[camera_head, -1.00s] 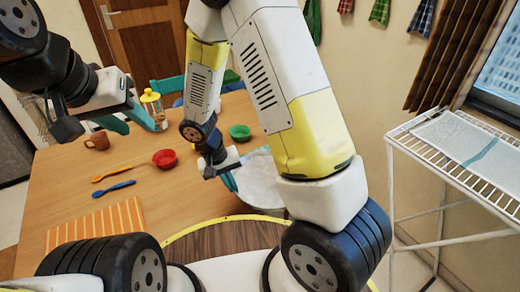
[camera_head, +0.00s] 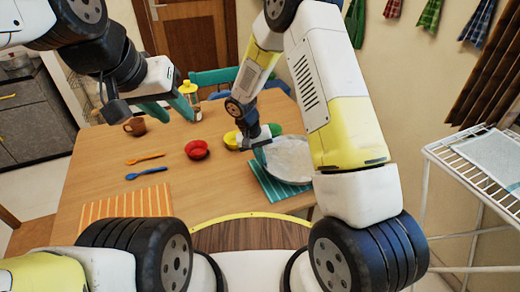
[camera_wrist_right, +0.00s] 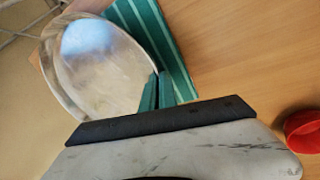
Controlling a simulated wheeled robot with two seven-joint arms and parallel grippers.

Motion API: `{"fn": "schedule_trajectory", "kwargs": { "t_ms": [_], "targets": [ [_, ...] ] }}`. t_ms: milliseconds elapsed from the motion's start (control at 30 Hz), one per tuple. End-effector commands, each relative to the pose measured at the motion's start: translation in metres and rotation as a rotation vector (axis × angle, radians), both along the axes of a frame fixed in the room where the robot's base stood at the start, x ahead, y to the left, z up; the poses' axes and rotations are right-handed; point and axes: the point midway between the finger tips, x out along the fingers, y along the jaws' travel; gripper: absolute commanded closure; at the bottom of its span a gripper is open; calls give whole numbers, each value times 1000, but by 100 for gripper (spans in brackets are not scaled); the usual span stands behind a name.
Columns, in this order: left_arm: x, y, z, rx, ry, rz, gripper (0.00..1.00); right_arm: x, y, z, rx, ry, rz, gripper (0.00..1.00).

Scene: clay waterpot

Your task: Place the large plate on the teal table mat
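The large plate (camera_head: 290,160) is pale and round, partly behind my right arm in the head view. It lies over the teal striped table mat (camera_head: 265,182), whose front and left parts show bare. In the right wrist view the plate (camera_wrist_right: 100,65) covers part of the mat (camera_wrist_right: 172,50) and reaches past its edge. I cannot tell whether it touches the mat. My right gripper (camera_head: 262,156) has its teal fingers (camera_wrist_right: 157,90) close together at the plate's rim, gripping it. My left gripper (camera_head: 172,108) is open and empty above the table's far left.
A red bowl (camera_head: 197,149), a yellow bowl (camera_head: 231,140), a brown mug (camera_head: 135,126), an orange spoon (camera_head: 146,158) and a blue spoon (camera_head: 147,173) lie on the table. An orange striped mat (camera_head: 125,204) is at front left. A wire rack (camera_head: 480,165) stands right.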

Motion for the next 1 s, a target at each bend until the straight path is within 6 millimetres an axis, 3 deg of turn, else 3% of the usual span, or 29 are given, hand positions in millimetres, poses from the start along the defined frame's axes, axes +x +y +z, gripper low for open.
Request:
{"fn": "schedule_trajectory", "kwargs": {
  "t_ms": [300,633,767,1000],
  "targets": [
    [0,0,0,0,0,0,64,0,-1,-34,-2,2,0,100],
    [0,0,0,0,0,0,64,0,0,-37,-1,1,1,100],
    [0,0,0,0,0,0,64,0,0,-37,0,1,1,76],
    [0,0,0,0,0,0,64,0,1,-37,1,1,1,76]
  ]
}}
